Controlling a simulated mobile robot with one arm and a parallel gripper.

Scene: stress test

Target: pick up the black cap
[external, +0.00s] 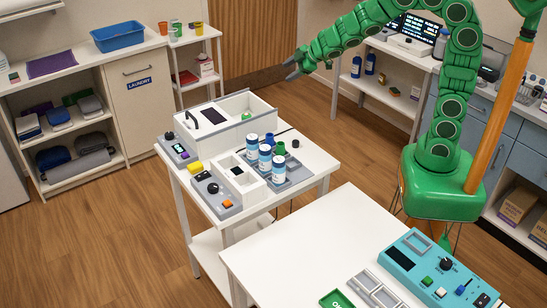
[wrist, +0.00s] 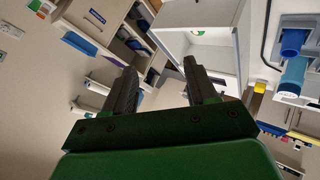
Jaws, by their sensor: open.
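A small dark object that may be the black cap (external: 295,143) lies on the white table near its right edge in the external view, just right of a green cap (external: 280,148) and a blue cap (external: 270,138). It is too small to be sure. I cannot make it out in the wrist view. My gripper (external: 288,69) is raised above and behind the table, pointing left, well apart from everything on it. Its two dark fingers (wrist: 157,88) are spread with nothing between them.
White bottles with blue labels (external: 265,160) stand beside the caps. An emptier white table (external: 310,240) with a teal panel (external: 440,270) stands in front.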

